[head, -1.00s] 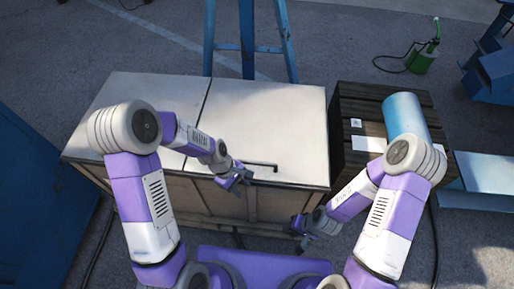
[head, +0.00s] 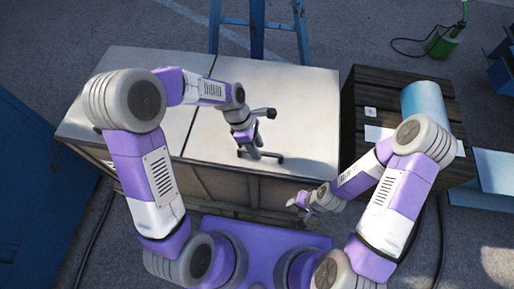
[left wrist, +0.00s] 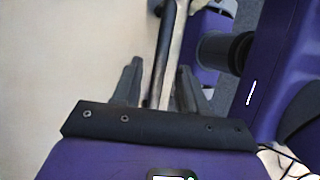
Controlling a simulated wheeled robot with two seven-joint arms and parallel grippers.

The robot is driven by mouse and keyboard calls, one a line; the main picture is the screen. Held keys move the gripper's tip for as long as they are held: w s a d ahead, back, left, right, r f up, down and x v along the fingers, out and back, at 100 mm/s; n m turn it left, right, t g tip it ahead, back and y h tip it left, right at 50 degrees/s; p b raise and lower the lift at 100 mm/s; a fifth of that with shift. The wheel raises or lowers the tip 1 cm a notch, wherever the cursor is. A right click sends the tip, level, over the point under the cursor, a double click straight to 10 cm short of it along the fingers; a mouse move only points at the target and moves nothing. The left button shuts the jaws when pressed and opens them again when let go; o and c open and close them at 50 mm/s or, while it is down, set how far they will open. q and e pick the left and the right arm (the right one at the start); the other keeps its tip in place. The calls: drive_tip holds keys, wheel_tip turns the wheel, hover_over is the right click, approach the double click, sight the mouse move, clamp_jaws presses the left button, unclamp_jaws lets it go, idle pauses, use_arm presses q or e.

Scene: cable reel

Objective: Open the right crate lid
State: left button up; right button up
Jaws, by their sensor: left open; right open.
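The right crate lid (head: 305,105) is a pale flat panel, lying shut on the crate (head: 232,188). Its dark bar handle (head: 271,156) runs along the front edge. My left gripper (head: 250,154) is over the handle, partly covering it. In the left wrist view, my left gripper (left wrist: 160,72) is open, with the handle (left wrist: 160,50) running between its two fingers. I cannot tell whether a finger touches it. My right gripper (head: 298,203) is open and empty, low in front of the crate's right front.
The left lid (head: 90,115) lies flat beside the right one. A dark slatted box (head: 385,85) with a light-blue cylinder (head: 425,103) on it stands close on the right.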

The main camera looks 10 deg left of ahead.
use_arm(q)
drive_tip(key=shift+d+f, duration=0.1)
drive_tip(key=shift+f, duration=0.2)
clamp_jaws()
drive_tip(key=shift+r, duration=0.1)
drive_tip(key=w+r+g+p, duration=0.1)
drive_tip(key=w+r+p, duration=0.5)
drive_tip(key=r+p, duration=0.6)
drive_tip(key=w+r+g+p, duration=0.1)
drive_tip(key=w+r+p, duration=0.5)
drive_tip(key=r+p, duration=0.7)
drive_tip(key=shift+w+n+p, duration=0.25)
drive_tip(key=shift+n+p, duration=0.05)
drive_tip(key=shift+p, duration=0.15)
